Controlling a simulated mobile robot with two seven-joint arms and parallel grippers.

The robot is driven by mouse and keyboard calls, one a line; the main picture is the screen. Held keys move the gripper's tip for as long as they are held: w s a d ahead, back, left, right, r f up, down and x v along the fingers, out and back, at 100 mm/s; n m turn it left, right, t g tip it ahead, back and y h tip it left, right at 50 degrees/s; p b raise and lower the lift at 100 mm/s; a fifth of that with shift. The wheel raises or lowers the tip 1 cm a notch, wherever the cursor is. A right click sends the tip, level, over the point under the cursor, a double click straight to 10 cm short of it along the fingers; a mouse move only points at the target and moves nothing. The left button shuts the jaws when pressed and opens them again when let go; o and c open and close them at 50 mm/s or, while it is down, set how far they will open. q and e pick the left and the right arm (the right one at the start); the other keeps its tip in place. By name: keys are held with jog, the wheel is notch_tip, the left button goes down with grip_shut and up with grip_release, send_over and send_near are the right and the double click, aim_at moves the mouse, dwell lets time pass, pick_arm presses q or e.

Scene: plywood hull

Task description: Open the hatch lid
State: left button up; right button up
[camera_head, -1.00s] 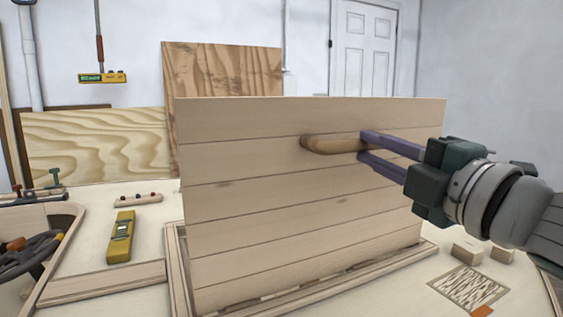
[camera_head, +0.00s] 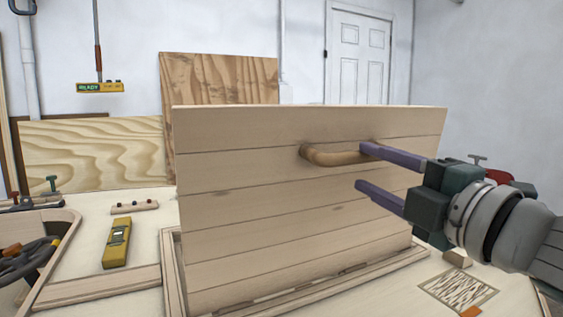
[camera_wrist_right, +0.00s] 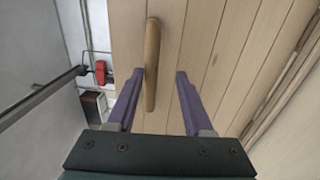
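The hatch lid (camera_head: 290,215), a pale planked panel, stands raised and nearly upright on its frame (camera_head: 172,285). A wooden bar handle (camera_head: 335,157) is fixed near its upper edge. My right gripper (camera_head: 362,167) is at the right end of the handle, its two purple fingers spread apart. In the right wrist view the handle (camera_wrist_right: 151,65) lies near the left finger, and the gap between the fingertips (camera_wrist_right: 160,73) is wide. Whether a finger touches the handle cannot be told. My left gripper is not in view.
A yellow level (camera_head: 117,243) lies on the bench left of the lid. A plywood sheet (camera_head: 220,78) stands behind it. A small wood block (camera_head: 457,258) and a hatched square (camera_head: 458,291) are at the right. A basket with dark cable (camera_head: 30,258) is at the left.

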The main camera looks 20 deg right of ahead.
jog(key=shift+o, duration=0.4)
jog(key=shift+r, duration=0.1)
pick_arm(q)
jog(key=shift+f+b, duration=0.35)
pick_arm(e)
jog(key=s+f, duration=0.1)
jog(key=s, duration=0.9)
jog(key=shift+d, duration=0.4)
